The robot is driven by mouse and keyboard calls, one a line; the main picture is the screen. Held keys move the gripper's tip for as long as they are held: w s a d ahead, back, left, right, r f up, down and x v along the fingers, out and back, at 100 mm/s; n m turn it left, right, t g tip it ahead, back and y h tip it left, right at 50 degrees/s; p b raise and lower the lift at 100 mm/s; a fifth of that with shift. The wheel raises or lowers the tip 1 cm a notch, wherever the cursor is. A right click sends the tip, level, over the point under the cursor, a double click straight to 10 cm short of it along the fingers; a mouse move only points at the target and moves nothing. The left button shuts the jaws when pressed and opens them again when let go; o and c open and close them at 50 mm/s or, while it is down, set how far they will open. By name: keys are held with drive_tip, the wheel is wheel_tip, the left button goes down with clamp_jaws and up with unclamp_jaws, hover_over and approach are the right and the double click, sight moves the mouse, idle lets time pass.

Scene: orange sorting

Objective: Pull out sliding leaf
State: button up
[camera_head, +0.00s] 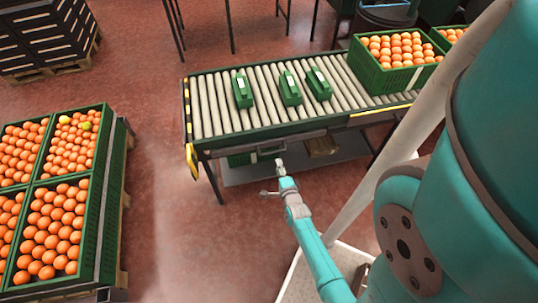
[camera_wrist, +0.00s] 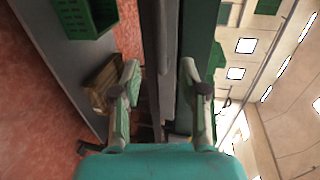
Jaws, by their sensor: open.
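The roller conveyor table (camera_head: 187,112) has a dark front rail with a grey strip (camera_head: 290,141) under it, which looks like the front edge of the sliding leaf. The leaf's surface is hidden under the rollers. My gripper (camera_head: 272,178) is open and empty, in front of the table near this strip. In the wrist view, my gripper (camera_wrist: 160,77) has its two fingers apart, with a long grey bar (camera_wrist: 164,40) running between and beyond them. I cannot tell whether the fingers touch it.
Several green devices (camera_head: 290,89) and green orange crates (camera_head: 397,83) stand on the rollers. A lower shelf (camera_head: 255,175) holds a green crate and a wooden box (camera_wrist: 103,80). Crates full of oranges (camera_head: 107,140) stand at left. The red floor between them and the table is clear.

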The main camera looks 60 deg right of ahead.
sight(274, 151)
drive_tip(key=x, duration=0.9)
drive_tip(key=shift+w+d, duration=0.15)
drive_tip(key=shift+w, duration=0.05)
clamp_jaws()
